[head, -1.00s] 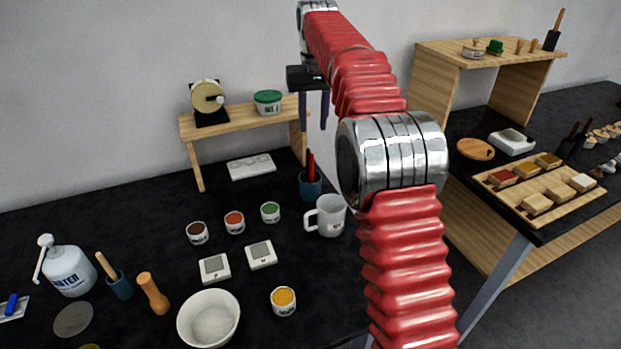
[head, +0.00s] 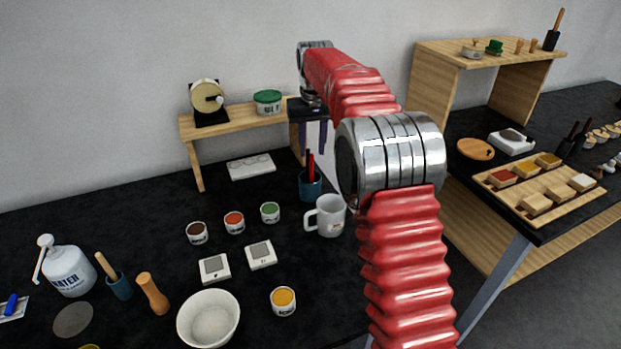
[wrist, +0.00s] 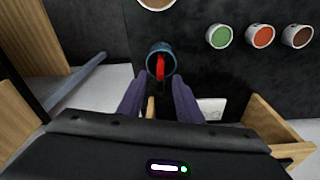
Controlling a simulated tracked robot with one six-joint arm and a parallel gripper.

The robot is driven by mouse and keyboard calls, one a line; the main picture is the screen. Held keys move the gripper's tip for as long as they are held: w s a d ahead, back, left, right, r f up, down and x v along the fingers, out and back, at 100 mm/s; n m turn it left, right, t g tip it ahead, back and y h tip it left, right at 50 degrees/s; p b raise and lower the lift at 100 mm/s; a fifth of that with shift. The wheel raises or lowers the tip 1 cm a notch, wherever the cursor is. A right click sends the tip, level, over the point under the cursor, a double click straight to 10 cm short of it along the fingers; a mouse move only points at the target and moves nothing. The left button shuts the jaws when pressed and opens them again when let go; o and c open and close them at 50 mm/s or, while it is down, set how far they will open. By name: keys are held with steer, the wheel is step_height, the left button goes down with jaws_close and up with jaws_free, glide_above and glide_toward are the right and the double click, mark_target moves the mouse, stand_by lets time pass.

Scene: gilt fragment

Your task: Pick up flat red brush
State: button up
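The flat red brush (head: 311,166) stands upright in a dark blue cup (head: 311,187) on the black table, beside a darker handle. In the wrist view the red brush (wrist: 160,68) shows inside the cup (wrist: 153,54), just ahead of the fingertips and roughly centred between them. My gripper (head: 316,150) is above the cup in the head view, pointing down, with its fingers dark purple. The wrist view shows the two fingers (wrist: 157,84) apart with nothing held between them. How far the fingertips are above the brush is hard to tell.
A white mug (head: 328,217) stands just in front of the cup. A wooden shelf (head: 240,121) with a green-lidded tub (head: 267,102) is behind to the left. Small paint pots (head: 234,222) stand to the left. A tall wooden stand (head: 436,85) is at the right.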

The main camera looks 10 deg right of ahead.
mark_target(312, 155)
steer(key=shift+w+f, duration=0.2)
steer(key=shift+f, duration=2.4)
jaws_close()
